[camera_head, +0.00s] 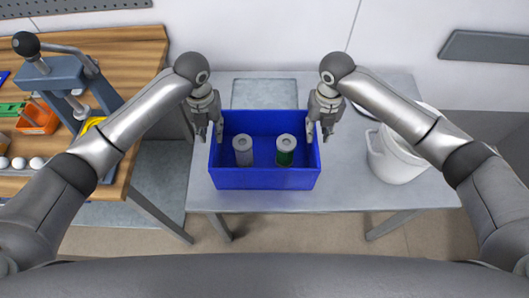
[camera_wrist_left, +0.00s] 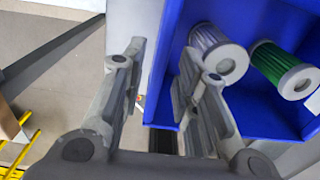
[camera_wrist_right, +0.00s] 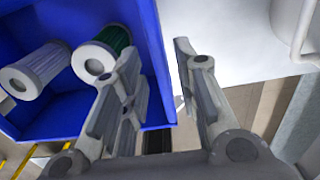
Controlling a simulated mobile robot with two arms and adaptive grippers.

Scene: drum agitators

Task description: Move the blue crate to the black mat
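The blue crate (camera_head: 265,179) stands upright on the grey table and holds a grey-white cylinder (camera_head: 243,150) and a green cylinder with a white end (camera_head: 286,150). My left gripper (camera_head: 211,132) is at the crate's left wall; in the left wrist view its fingers (camera_wrist_left: 165,75) are apart, one outside the wall and one inside. My right gripper (camera_head: 318,132) is at the right wall; in the right wrist view its fingers (camera_wrist_right: 158,75) are apart on either side of that wall. No black mat can be made out clearly.
A flat grey rectangle (camera_head: 265,93) lies on the table behind the crate. A white pot (camera_head: 395,160) stands at the table's right. A wooden bench (camera_head: 130,50) at left carries a press (camera_head: 65,85) and an orange bin (camera_head: 38,118). The table's front right is clear.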

